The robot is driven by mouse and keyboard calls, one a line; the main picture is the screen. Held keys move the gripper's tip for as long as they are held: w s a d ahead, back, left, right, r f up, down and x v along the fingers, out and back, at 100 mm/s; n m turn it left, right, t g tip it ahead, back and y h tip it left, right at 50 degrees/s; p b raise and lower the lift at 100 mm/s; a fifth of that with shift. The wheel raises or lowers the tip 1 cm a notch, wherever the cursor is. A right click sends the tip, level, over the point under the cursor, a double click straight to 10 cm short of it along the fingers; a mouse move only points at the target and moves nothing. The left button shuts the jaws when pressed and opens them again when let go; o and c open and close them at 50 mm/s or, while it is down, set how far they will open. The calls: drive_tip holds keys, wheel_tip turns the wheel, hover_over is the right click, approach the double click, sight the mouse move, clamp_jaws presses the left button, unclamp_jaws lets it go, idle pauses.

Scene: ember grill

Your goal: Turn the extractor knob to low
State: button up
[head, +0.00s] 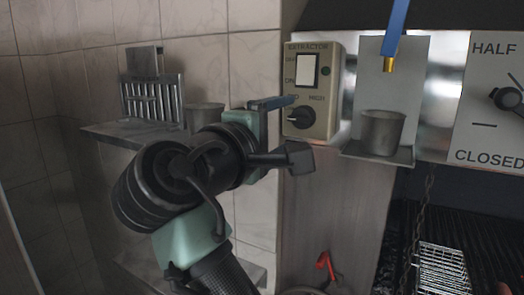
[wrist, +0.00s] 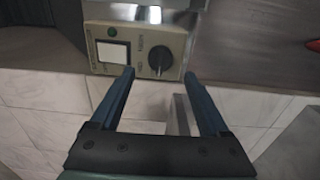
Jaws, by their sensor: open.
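The extractor panel (head: 327,104) is a beige box on the wall, with a white rocker switch, a small green lamp and a black knob (head: 299,118) low on its left side. In the wrist view the panel (wrist: 102,38) appears rotated, and its knob (wrist: 160,59) lies beyond the fingertips, a little right of midway between them. My gripper (head: 291,128) is left of the panel in the head view, its fingers pointing toward it. In the wrist view my gripper (wrist: 158,78) is open and empty, with the knob apart from both blue fingers.
A shelf (head: 110,133) with a metal cup (head: 204,117) and a rack is behind my arm. Right of the panel, another cup (head: 381,132) stands on a small ledge under a blue-handled tool (head: 395,28). A damper dial (head: 507,99) is at far right.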

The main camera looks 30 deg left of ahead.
drive_tip(key=s+b, duration=0.2)
drive_tip(key=s, duration=0.5)
drive_tip(key=shift+s, duration=0.4)
drive_tip(key=shift+w+a, duration=0.1)
drive_tip(key=s+d+r+m+t+b, duration=0.1)
drive_tip(key=s+d+m+t, duration=0.3)
drive_tip(key=d+m, duration=0.5)
drive_tip(key=s+d+r+m+t+b, duration=0.2)
drive_tip(key=s+d+r+m+t, duration=0.2)
drive_tip(key=d+m, duration=0.4)
drive_tip(key=shift+s+d+r+m+t+y, duration=0.2)
drive_tip(key=shift+d+m+t+y, duration=0.15)
drive_tip(key=shift+d+t, duration=0.5)
drive_tip(key=shift+d, duration=0.1)
